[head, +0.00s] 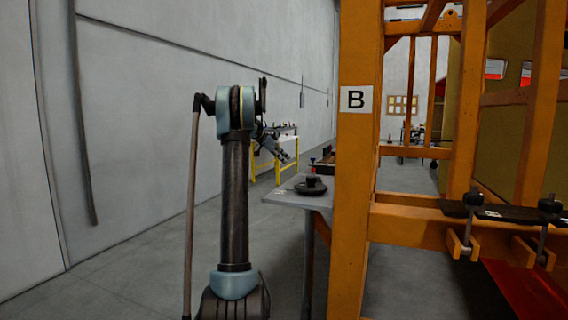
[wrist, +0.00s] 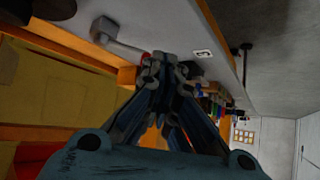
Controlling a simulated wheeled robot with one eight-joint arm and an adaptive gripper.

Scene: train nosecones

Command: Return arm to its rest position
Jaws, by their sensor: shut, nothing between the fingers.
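My arm stands upright in the middle of the head view, with its elbow at the top. My gripper (head: 284,156) shows beyond the elbow, pointing down and to the right, above the level of the grey table and clear of it. In the wrist view my gripper (wrist: 167,72) has its fingers brought together, with nothing seen held between them. Part of my forearm and wrist is hidden behind the upright link.
An orange frame post with a "B" sign (head: 356,99) stands close on the right, with clamps (head: 471,220) on its lower beam. A grey table (head: 285,198) holds a black round part (head: 311,187). A yellow-legged table (head: 259,167) stands behind. Floor at left is clear.

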